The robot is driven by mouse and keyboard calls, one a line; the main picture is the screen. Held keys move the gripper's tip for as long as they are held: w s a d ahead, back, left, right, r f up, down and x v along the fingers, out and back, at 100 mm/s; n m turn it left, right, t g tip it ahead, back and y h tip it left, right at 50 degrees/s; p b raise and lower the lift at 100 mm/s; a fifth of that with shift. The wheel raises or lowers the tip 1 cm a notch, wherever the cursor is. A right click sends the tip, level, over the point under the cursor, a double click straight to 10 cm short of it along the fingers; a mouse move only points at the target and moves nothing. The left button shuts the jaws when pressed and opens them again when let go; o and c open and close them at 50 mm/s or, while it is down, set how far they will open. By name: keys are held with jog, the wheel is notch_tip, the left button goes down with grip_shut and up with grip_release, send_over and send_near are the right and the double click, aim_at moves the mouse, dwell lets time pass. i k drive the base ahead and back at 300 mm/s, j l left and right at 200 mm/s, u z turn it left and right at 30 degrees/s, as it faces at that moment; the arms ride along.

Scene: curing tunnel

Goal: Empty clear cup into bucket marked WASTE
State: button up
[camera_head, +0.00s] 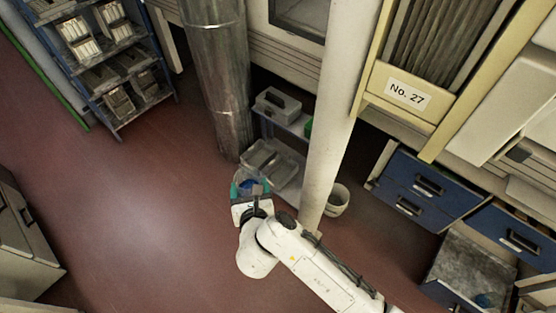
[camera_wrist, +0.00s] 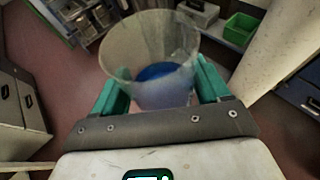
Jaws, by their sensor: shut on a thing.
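My gripper (camera_wrist: 163,90) is shut on a clear cup (camera_wrist: 150,42), with one teal finger on each side of it. The cup has something blue in its lower part; I cannot tell if it is liquid. In the head view my gripper (camera_head: 251,188) holds the cup (camera_head: 247,177) above the floor, left of a pale column. A whitish bucket (camera_head: 338,201) stands on the floor just right of the column, partly hidden by it. No WASTE marking is readable on it, and I do not see it in the wrist view.
The pale column (camera_head: 334,110) stands between my gripper and the bucket. A metal pipe (camera_head: 219,80) and a low shelf (camera_head: 291,125) with grey boxes are behind. Blue drawers (camera_head: 425,188) are at right, a loaded rack (camera_head: 110,55) at far left. The red floor at left is clear.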

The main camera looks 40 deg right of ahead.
aim_at(338, 199)
jog(key=i+j+u, duration=0.5)
jog(key=i+u, duration=0.15)
jog(key=i, duration=0.25)
jog(key=i+z, duration=0.25)
jog(key=i, duration=0.25)
jog(key=i+j+z, duration=0.2)
jog(key=i, duration=0.3)
jog(key=i+z, duration=0.25)
jog(key=z, duration=0.2)
jog(key=i+j+z, duration=0.15)
jog(key=z, duration=0.3)
jog(key=i+j+z, duration=0.25)
jog(key=z, duration=0.2)
jog(key=i+j+z, duration=0.15)
jog(key=z, duration=0.3)
jog(key=i+j+z, duration=0.1)
jog(key=j+z, duration=0.35)
jog(key=i+j+z, duration=0.15)
jog(key=j+z, duration=0.3)
jog(key=i+j+z, duration=0.15)
jog(key=j+z, duration=0.7)
